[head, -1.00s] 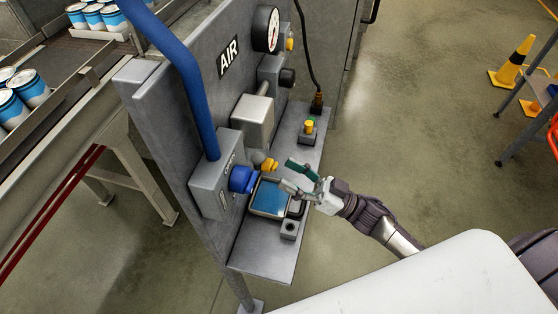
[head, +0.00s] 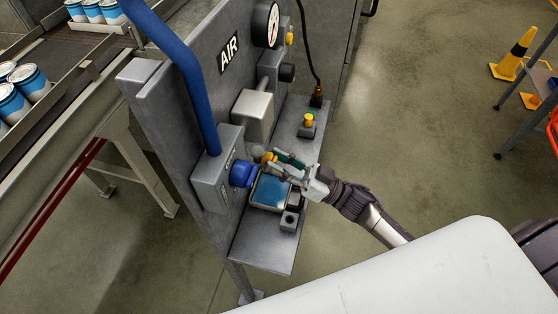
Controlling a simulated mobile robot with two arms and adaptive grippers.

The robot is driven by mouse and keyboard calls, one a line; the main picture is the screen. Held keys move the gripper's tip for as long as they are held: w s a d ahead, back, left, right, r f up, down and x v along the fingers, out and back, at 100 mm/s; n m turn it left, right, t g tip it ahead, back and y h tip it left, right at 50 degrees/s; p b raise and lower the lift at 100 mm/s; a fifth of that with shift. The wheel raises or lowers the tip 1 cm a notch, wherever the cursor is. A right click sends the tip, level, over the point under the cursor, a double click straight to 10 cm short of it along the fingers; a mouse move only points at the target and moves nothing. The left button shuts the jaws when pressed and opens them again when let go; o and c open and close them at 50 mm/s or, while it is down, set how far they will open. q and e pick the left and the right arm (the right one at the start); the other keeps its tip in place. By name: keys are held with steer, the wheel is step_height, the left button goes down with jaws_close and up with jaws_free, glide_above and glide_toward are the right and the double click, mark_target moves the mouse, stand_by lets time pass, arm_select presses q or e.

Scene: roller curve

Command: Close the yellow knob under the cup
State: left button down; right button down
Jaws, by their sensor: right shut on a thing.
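The yellow knob (head: 267,157) sits low on the grey panel, just below the light metal cup-like housing (head: 252,117). It is partly hidden by my right gripper (head: 274,163), which reaches in from the right. The gripper's fingers, one with a green pad, are shut on the knob. My left gripper is not in view.
A blue knob (head: 241,174) is close left of the yellow one. A blue-filled tray (head: 268,191) lies under the gripper on the grey shelf (head: 262,249). A yellow-topped button (head: 308,120) stands behind on the shelf. A thick blue pipe (head: 186,75) runs down the panel.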

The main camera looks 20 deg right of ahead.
steer(key=n+g+y+b, duration=0.1)
steer(key=n, duration=0.2)
steer(key=n+g+y+b, duration=0.1)
steer(key=n+g+b, duration=0.1)
steer(key=n, duration=0.1)
steer(key=shift+w+n+b, duration=0.1)
steer(key=shift+n+b, duration=0.2)
steer(key=shift+n, duration=0.1)
steer(key=c, duration=0.8)
jaws_free()
steer(key=shift+d, duration=0.15)
steer(key=v, duration=1.2)
